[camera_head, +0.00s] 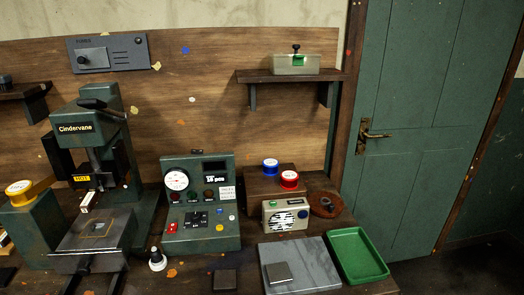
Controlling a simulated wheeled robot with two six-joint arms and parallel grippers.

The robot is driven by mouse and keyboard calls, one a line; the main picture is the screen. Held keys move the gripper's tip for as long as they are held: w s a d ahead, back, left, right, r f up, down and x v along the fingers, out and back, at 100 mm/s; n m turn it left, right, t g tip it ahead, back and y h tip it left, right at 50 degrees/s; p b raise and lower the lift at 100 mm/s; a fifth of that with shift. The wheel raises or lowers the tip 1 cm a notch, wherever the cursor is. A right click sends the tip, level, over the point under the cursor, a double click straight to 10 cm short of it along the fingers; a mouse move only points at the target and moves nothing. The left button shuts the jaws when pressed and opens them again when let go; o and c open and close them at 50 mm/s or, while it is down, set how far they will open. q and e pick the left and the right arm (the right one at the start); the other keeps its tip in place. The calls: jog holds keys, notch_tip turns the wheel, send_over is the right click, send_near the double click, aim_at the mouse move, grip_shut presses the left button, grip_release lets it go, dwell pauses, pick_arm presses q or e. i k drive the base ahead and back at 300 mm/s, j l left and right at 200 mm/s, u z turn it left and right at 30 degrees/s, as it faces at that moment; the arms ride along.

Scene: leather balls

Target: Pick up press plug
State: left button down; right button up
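A small black-and-white piece (157,260), which looks like the press plug, stands on the bench in front of the control box. It has a dark upper part and a pale, wider lower part. The green press (92,105), marked "Cindervane", stands to its left, with a grey plate (75,236) low at its front. The green control box (203,232) with a dial, display and buttons stands just behind the small piece. Neither gripper can be made out. Dark bars at the bottom left, below the press plate, are too unclear to identify.
A dark block (224,280) lies near the front edge.

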aim_at(157, 260)
jog(key=l+u, duration=1.1)
